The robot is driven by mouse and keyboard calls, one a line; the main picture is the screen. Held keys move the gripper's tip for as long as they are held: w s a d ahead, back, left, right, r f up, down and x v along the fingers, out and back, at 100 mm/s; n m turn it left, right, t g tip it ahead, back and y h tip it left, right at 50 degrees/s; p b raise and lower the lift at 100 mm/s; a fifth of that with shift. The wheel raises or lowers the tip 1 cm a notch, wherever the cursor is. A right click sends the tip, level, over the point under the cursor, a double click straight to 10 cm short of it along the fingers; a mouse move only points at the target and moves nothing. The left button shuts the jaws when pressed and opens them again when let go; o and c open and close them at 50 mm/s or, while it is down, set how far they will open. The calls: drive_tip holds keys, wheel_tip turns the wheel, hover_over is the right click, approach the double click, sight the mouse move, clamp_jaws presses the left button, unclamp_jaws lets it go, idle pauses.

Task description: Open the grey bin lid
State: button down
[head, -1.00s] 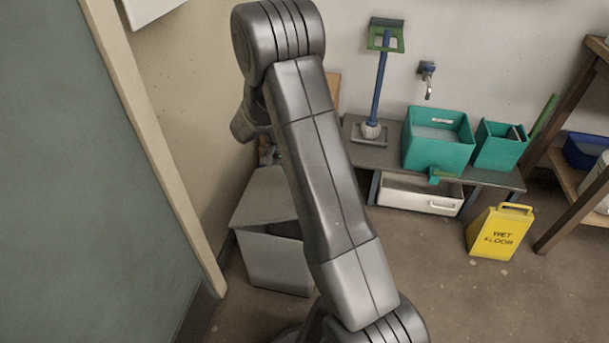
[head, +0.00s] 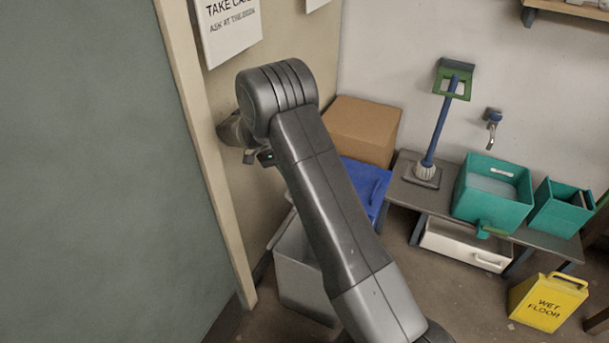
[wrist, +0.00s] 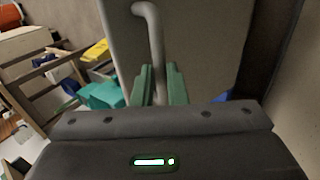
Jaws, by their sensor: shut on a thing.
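The grey bin (head: 302,283) stands on the floor beside the wall, partly behind my arm in the head view. Its lid (head: 281,231) is raised and steeply tilted, seen nearly edge-on, with the bin's mouth uncovered below it. In the wrist view the grey lid (wrist: 205,50) fills the upper middle, with a curved handle (wrist: 152,25) on it. My gripper (wrist: 158,84) has its green fingers shut on this handle. In the head view the fingers and handle are hidden by my arm.
A low bench (head: 415,196) with teal buckets (head: 493,190) is farther right. A yellow wet-floor sign (head: 548,301) stands on the floor. The wall is close on the left.

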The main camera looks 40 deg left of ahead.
drive_tip(key=shift+s+a+f, duration=0.2)
drive_tip(key=shift+f, duration=0.35)
drive_tip(key=c, duration=1.9)
unclamp_jaws()
drive_tip(key=o, duration=0.4)
drive_tip(key=shift+a+f, duration=0.15)
drive_tip(key=shift+a, duration=0.05)
drive_tip(key=shift+o, duration=0.2)
wheel_tip(320, 180, up, 10)
drive_tip(key=shift+r+p, duration=0.2)
drive_tip(key=shift+p, duration=0.2)
drive_tip(key=shift+f, duration=0.1)
wheel_tip(320, 180, down, 10)
drive_tip(key=d, duration=0.1)
drive_tip(key=shift+w+b, duration=0.3)
drive_tip(key=shift+b, duration=0.1)
